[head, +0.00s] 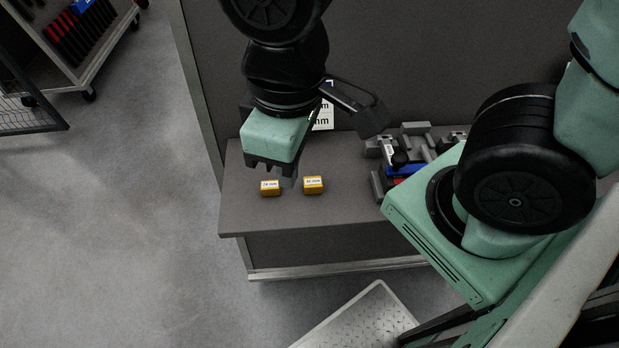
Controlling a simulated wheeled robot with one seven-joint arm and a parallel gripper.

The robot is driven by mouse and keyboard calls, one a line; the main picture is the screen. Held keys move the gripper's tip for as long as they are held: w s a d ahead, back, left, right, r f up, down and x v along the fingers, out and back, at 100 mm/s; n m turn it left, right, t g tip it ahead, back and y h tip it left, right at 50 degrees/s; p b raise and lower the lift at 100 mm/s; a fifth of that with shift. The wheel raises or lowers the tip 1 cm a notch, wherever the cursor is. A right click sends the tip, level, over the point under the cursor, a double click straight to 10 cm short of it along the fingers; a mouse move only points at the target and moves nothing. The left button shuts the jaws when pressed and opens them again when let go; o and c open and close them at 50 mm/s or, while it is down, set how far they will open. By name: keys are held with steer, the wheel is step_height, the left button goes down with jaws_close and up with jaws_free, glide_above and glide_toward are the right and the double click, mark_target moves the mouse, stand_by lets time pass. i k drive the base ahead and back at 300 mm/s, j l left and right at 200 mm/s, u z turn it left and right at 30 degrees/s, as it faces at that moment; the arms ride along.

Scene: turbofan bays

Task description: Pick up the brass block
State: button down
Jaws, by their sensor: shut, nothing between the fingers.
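Two small yellow, brass-coloured blocks lie on the grey bench top (250,215). The left block (270,188) and the right block (313,185) each have a white label ending in "mm"; the numbers are too small to read surely. They stand apart with a narrow gap between them. My gripper (287,181) points down just behind and between the two blocks in the picture. Its fingers are shut with nothing between them. Its height above the bench is hard to tell.
A fixture of grey blocks with blue and red parts (405,165) stands to the right on the bench. A white sign (324,116) is on the panel behind, partly hidden. A tool cart (75,40) stands far left. The bench's left front is clear.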

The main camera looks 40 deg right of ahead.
mark_target(313, 184)
steer(key=k+l+u, duration=0.15)
steer(key=l+u, duration=0.15)
steer(key=u, duration=0.15)
steer(key=k+l+u, duration=0.2)
steer(key=u, duration=0.25)
steer(key=k+l+u, duration=0.25)
steer(key=u, duration=0.2)
